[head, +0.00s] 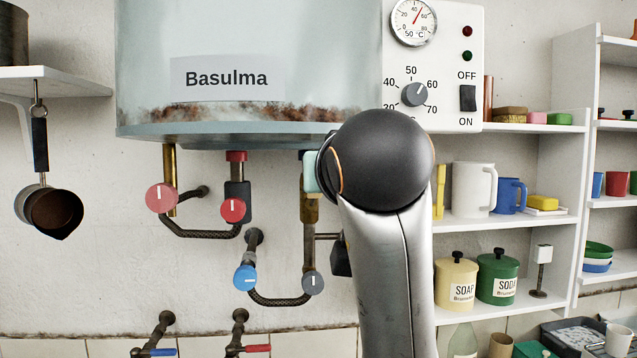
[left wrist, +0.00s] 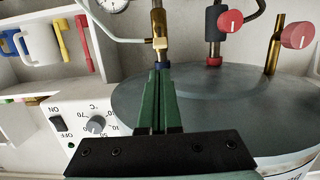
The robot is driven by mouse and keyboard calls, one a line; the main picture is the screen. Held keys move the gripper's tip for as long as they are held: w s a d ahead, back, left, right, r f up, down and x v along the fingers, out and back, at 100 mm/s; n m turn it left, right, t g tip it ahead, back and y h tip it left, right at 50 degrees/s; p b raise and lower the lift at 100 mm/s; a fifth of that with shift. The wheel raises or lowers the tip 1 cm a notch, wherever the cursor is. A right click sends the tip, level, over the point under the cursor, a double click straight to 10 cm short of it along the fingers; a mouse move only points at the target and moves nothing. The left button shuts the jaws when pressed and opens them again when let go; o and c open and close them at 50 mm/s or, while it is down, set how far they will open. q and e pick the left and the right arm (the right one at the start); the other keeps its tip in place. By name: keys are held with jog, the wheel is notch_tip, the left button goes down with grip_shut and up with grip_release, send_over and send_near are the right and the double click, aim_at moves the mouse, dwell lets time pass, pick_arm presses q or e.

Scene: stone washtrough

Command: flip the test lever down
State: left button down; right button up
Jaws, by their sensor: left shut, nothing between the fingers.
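My left gripper (left wrist: 160,72) is shut and empty in the left wrist view, with its green fingers together. Their tips are just in front of a brass fitting (left wrist: 158,22) with a blue collar under the boiler; I cannot tell whether they touch. A thin pale bent rod (left wrist: 112,38) runs from this fitting to the left; I cannot tell whether it is the test lever. In the head view the brass fitting (head: 309,208) shows beside my arm, which hides the left gripper and what is behind it. My right gripper is in neither view.
The boiler (head: 150,60) hangs on the wall above red knobs (head: 161,198), a blue knob (head: 245,277) and a grey knob (head: 312,283). A control panel (head: 450,50) is right of it. Shelves (head: 517,220) with mugs and tins stand at the right.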

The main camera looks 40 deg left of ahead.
aim_at(314, 198)
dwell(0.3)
pick_arm(q)
jog(key=p+x, duration=0.2)
jog(key=x, duration=0.8)
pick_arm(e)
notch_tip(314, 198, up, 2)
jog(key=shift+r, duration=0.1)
